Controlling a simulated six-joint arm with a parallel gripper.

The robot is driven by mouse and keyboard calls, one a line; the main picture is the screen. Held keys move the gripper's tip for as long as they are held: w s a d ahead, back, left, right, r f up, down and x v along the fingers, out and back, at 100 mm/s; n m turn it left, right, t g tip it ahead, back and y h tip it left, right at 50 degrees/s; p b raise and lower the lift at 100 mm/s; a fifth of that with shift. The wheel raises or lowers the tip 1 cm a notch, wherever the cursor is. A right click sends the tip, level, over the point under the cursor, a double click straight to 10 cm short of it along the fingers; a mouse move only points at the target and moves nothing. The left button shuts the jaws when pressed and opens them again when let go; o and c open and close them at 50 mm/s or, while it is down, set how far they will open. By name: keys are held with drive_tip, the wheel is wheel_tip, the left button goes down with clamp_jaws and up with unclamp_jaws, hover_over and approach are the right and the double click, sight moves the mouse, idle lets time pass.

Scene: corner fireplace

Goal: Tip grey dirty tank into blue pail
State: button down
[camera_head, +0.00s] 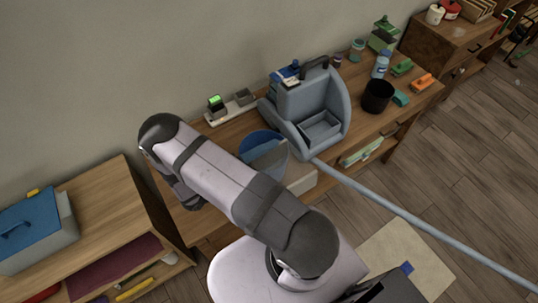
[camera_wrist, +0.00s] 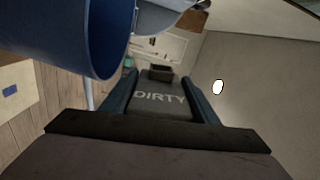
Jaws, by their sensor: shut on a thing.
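The grey tank marked DIRTY (camera_wrist: 162,102) is held in my gripper (camera_wrist: 165,88), whose jaws are shut on it. The blue pail (camera_wrist: 100,42) is close by at the upper left of the wrist view. In the head view the pail (camera_head: 259,137) stands on the wooden bench, partly hidden by my arm. A grey-blue surface shows just in front of its rim, and I cannot tell clearly whether it is the tank. My gripper is hidden behind the arm there. No pouring liquid is visible, and the pail's contents cannot be seen.
A grey-blue cleaning machine (camera_head: 337,108) with an empty front bay stands right of the pail, its long hose (camera_head: 420,222) running right. A black pot (camera_head: 377,96) is farther right. A power strip (camera_head: 231,108) lies behind. A low shelf (camera_head: 113,205) stands left.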

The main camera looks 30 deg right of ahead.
drive_tip(key=m, duration=0.1)
drive_tip(key=m+b, duration=0.2)
drive_tip(key=shift+w+a+r+m, duration=0.1)
drive_tip(key=shift+r+m, duration=0.15)
drive_tip(key=shift+m, duration=0.15)
drive_tip(key=shift+r+m+b, duration=0.3)
drive_tip(key=shift+r+m, duration=0.05)
drive_tip(key=shift+m, duration=0.55)
drive_tip(key=shift+r+m, duration=0.7)
drive_tip(key=shift+r, duration=0.05)
wheel_tip(320, 180, up, 10)
drive_tip(key=w+m, duration=0.1)
drive_tip(key=m, duration=1.1)
drive_tip(key=shift+w+m+p, duration=0.3)
drive_tip(key=shift+w+p, duration=0.05)
